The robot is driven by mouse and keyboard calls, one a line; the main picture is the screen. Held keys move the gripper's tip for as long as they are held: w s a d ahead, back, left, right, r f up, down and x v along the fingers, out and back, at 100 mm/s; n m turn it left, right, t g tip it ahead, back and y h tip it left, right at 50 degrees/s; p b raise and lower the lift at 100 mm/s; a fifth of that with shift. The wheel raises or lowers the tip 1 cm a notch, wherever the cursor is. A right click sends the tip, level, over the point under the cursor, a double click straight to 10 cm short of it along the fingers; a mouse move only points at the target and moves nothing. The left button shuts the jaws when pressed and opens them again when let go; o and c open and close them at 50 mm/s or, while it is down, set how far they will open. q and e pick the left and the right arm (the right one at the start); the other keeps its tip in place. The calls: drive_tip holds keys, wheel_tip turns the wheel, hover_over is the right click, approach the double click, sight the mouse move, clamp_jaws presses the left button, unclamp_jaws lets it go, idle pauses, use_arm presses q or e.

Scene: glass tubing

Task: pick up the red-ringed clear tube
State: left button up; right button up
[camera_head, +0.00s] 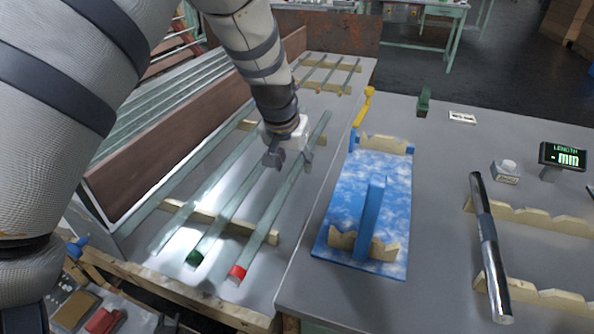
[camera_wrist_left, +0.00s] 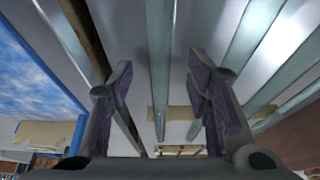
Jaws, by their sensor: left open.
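The red-ringed clear tube (camera_head: 263,226) lies slanted across wooden rests on the left bench, its red end (camera_head: 237,272) nearest me. My left gripper (camera_head: 290,160) is open above the far half of this tube, pointing down. In the left wrist view, a clear tube (camera_wrist_left: 160,40) runs lengthwise between the open fingers of my left gripper (camera_wrist_left: 160,75), apart from both; its position nearest the blue mat fits the red-ringed one. The red ring is out of that view. My right gripper is not in view.
A green-ringed tube (camera_head: 225,220) lies just left, with another clear tube beyond it. Notched wooden rests (camera_head: 235,223) lie under the tubes. A blue cloud-patterned board (camera_head: 342,215) with an upright blue divider stands right.

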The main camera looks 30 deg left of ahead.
use_arm(q)
drive_tip(key=x, duration=0.2)
drive_tip(key=shift+w+f, duration=0.15)
drive_tip(key=shift+f, duration=0.15)
drive_tip(key=shift+r, duration=0.1)
drive_tip(key=shift+c, duration=1.4)
clamp_jaws()
